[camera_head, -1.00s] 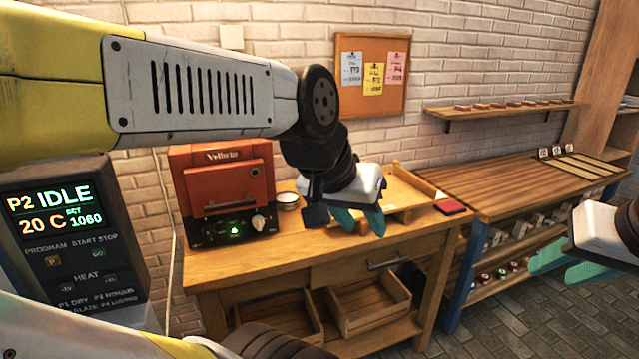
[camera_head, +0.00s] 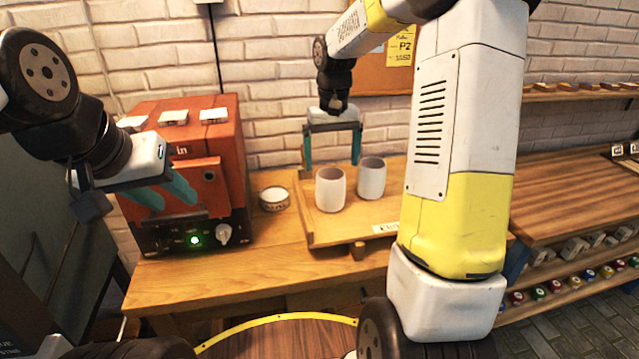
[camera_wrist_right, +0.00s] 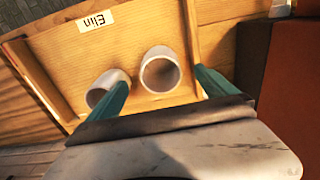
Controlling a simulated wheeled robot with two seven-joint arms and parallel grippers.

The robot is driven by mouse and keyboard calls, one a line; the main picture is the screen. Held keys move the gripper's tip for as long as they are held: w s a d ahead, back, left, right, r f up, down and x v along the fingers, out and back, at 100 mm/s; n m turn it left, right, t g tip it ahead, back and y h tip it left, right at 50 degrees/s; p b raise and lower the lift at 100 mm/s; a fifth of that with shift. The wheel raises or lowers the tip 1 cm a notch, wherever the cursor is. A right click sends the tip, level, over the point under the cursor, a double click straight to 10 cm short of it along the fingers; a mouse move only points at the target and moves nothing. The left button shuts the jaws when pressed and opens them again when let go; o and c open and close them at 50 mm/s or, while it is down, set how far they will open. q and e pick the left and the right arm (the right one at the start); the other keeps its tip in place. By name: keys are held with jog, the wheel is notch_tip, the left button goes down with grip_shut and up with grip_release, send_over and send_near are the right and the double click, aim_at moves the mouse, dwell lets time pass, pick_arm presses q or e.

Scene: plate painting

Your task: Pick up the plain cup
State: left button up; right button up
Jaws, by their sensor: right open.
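Two pale, off-white cups stand upright side by side on the wooden tray (camera_head: 318,236). The left cup (camera_head: 330,190) and the right cup (camera_head: 371,178) show no clear pattern, so I cannot tell which is the plain one. My right gripper (camera_head: 333,160) is open and empty, fingers pointing down, behind and above the cups. In the right wrist view both cups show past the fingertips: one (camera_wrist_right: 160,72) between the fingers in the picture, the other (camera_wrist_right: 103,88) partly behind a finger. My left gripper (camera_head: 168,198) is in front of the red kiln; its finger gap is unclear.
The red kiln (camera_head: 185,140) stands left of the tray on the wooden bench (camera_head: 265,262). A small white round dish (camera_head: 274,198) lies between them. A name label (camera_wrist_right: 97,20) is on the tray's edge. A second bench (camera_head: 560,190) is at the right.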

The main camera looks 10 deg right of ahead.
aim_at(331, 184)
jog(key=f, duration=0.8)
jog(key=shift+w+f, duration=0.2)
jog(key=shift+w, duration=0.15)
jog(key=c, duration=1.8)
